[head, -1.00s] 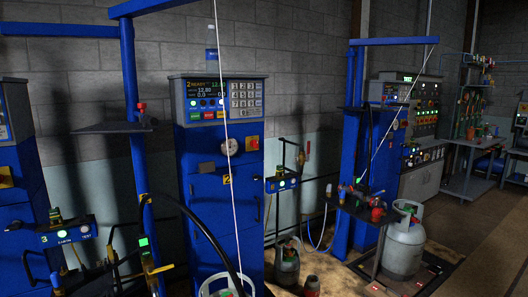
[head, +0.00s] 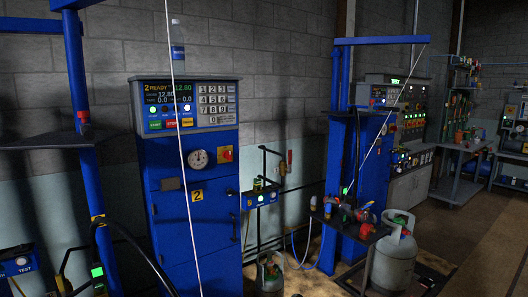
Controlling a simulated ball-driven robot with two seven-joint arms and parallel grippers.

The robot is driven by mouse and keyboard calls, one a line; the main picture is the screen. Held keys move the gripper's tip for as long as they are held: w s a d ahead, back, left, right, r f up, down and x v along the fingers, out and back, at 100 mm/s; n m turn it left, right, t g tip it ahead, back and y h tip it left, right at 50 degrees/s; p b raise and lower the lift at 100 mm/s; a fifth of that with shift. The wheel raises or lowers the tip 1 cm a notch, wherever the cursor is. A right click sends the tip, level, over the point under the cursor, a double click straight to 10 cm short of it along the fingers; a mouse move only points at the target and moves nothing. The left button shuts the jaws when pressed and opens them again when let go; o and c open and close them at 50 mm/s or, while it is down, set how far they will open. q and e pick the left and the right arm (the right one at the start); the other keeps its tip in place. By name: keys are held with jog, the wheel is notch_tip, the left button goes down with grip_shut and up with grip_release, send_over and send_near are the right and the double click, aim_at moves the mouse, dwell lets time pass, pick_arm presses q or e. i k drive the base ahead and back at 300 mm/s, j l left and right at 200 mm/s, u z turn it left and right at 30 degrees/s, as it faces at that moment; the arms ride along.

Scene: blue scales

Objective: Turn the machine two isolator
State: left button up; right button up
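Machine two is the tall blue cabinet (head: 196,222) left of the middle in the head view, with a yellow label "2" (head: 197,196) on its front. Its isolator (head: 225,154) is a small red knob on a yellow plate, at the right of the front just below the control panel. The knob is too small for me to tell its position for sure. The machine's display (head: 167,100) is lit and reads "2 READY". A round dial gauge (head: 198,159) sits left of the isolator. Neither of my grippers is in view.
A thin pale hanging line (head: 182,140) crosses in front of machine two. A blue post (head: 77,110) and black hose (head: 128,238) stand at its left. A grey gas cylinder (head: 394,258) stands on a scale at right. Open floor lies at far right.

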aim_at(227, 154)
jog(key=i+l+z, duration=0.3)
jog(key=z, duration=0.2)
jog(key=i+l+z, duration=0.15)
jog(key=i+z, duration=0.3)
jog(key=i+l+z, duration=0.1)
jog(key=i+z, duration=0.2)
jog(key=z, duration=0.2)
jog(key=i+l, duration=0.1)
jog(key=i, duration=0.8)
jog(key=i+u, duration=0.2)
jog(key=u, duration=0.25)
jog(key=i+u, duration=0.25)
jog(key=u, duration=0.2)
jog(key=i+u, duration=0.25)
jog(key=u, duration=0.2)
